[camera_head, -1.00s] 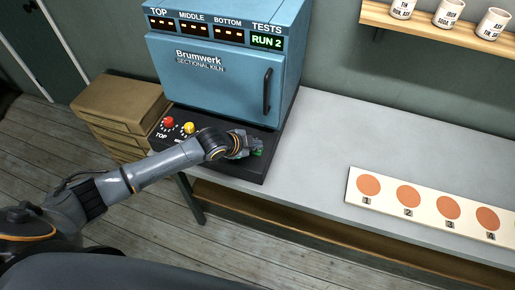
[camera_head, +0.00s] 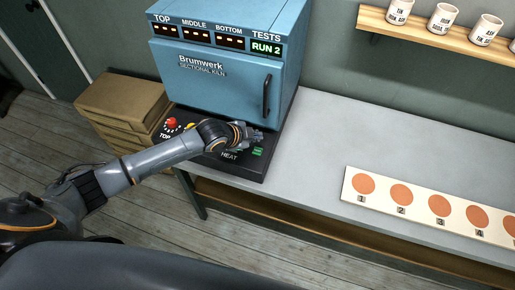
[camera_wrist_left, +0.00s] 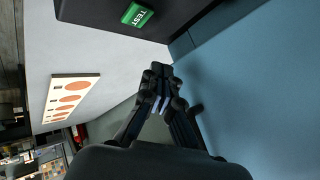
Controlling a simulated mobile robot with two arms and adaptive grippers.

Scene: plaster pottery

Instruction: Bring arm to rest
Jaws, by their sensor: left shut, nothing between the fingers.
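My left arm reaches in from the left in the head view. Its gripper (camera_head: 257,136) is shut and empty, over the dark control base at the front of the blue kiln (camera_head: 215,85). In the left wrist view the closed fingers (camera_wrist_left: 158,82) point past a green TEST button (camera_wrist_left: 137,15) on the dark base, apart from it. The TEST button also shows in the head view (camera_head: 258,152). A red knob (camera_head: 171,124) stands on the base, and a yellow one (camera_head: 191,128) is partly hidden by my arm. My right gripper is not in view.
A white board with numbered orange discs (camera_head: 352,184) lies on the grey table (camera_head: 330,130). A shelf (camera_head: 420,33) with labelled cups hangs on the wall. Stacked brown boxes (camera_head: 122,95) stand left of the kiln. The table between kiln and board is clear.

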